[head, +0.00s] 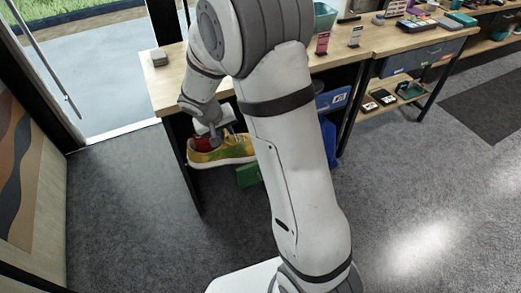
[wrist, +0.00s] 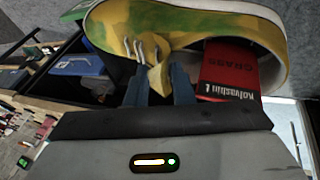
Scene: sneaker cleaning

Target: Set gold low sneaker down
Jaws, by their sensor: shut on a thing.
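The gold low sneaker (head: 235,151) has yellow sides with green patches and a pale sole. In the head view it hangs below the tabletop's front edge, by the desk's left leg. In the wrist view the sneaker (wrist: 200,20) fills the top, with a red lettered panel (wrist: 230,72) in its opening. My gripper (head: 216,134) is over the shoe. In the wrist view the gripper (wrist: 156,80) has its two fingers on either side of a yellow part of the shoe, shut on it. Whether the sole touches anything is unclear.
The wooden desk (head: 165,91) bears a small grey block (head: 158,58) at its left end. A green box (head: 248,176) and a blue bin (head: 334,98) are under it. Grey floor (head: 130,220) is clear at the left, beside a glass door (head: 110,60).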

